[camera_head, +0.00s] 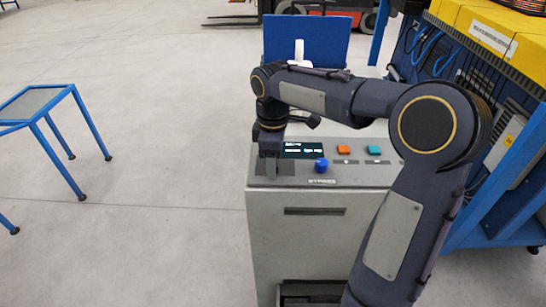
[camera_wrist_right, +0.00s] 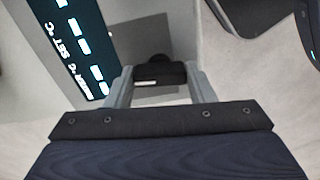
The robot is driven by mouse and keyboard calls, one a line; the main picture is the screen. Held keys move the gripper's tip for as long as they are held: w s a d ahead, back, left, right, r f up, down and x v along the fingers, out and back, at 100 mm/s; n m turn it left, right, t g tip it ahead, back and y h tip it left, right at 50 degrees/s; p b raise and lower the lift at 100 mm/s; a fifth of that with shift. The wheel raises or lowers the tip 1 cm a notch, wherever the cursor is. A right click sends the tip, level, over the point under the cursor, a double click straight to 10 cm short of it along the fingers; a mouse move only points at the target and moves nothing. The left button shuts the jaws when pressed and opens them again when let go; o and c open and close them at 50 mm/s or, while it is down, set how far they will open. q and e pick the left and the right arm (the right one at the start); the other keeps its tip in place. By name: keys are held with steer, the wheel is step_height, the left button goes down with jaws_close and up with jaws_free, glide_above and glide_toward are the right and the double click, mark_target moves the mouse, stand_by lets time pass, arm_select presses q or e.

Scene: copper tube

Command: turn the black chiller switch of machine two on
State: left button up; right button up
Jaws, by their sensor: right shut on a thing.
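The grey machine (camera_head: 318,230) stands in the middle of the head view, with a control panel on its sloped top. My right gripper (camera_head: 270,168) points down at the panel's left end, left of the dark display (camera_head: 302,150). In the right wrist view the black switch (camera_wrist_right: 158,72) sits between the two grey fingers, and my right gripper is shut on it. In the head view the gripper hides the switch. I cannot tell which position the switch is in. My left gripper is not in view.
A blue knob (camera_head: 321,165), an orange button (camera_head: 343,150) and a teal button (camera_head: 374,150) are right of the gripper. A blue panel (camera_head: 300,40) stands behind. A blue-framed table (camera_head: 35,103) is at left, with clear floor between.

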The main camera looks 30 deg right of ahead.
steer(key=m+p, duration=0.2)
steer(key=m, duration=0.3)
steer(key=shift+r, duration=0.1)
steer(key=m+p, duration=0.1)
steer(key=m, duration=0.4)
steer(key=shift+m+p, duration=0.3)
stand_by(0.3)
steer(key=o, duration=1)
step_height(320, 180, up, 8)
steer(key=shift+f+p, duration=0.15)
steer(key=shift+p, duration=0.15)
